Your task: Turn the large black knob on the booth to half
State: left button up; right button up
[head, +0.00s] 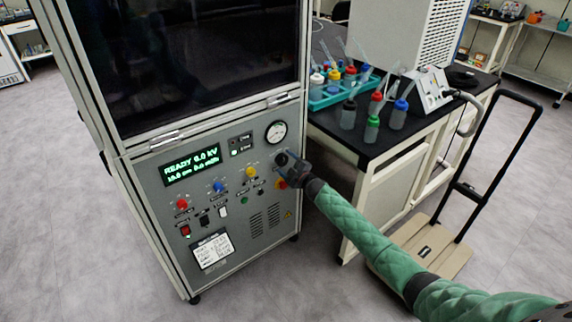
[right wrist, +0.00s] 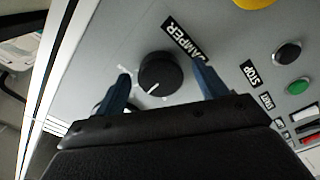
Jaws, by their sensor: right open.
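The large black knob (right wrist: 160,72) sits on the grey front panel of the booth (head: 225,190), beside a label reading DAMPER. A white line on the knob points to the lower left in the right wrist view. My right gripper (right wrist: 160,69) is open, with one blue finger on each side of the knob and a visible gap to each. In the head view my right gripper (head: 286,164) is at the panel's right edge, below the round gauge, and largely covers the knob. My left gripper is not in view.
The panel also carries a green display (head: 192,166), a gauge (head: 276,132), a yellow knob (head: 251,171), a blue knob (head: 218,187) and a red knob (head: 182,204). A black-topped bench (head: 375,148) with bottles stands right of the booth. A hand cart (head: 425,250) stands beside it.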

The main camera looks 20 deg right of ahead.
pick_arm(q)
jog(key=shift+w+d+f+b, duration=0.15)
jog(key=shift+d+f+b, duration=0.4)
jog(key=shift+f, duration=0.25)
pick_arm(e)
jog(key=v, duration=0.7)
jog(key=shift+s, duration=0.25)
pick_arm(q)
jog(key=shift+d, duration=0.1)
pick_arm(e)
jog(key=shift+d, duration=0.1)
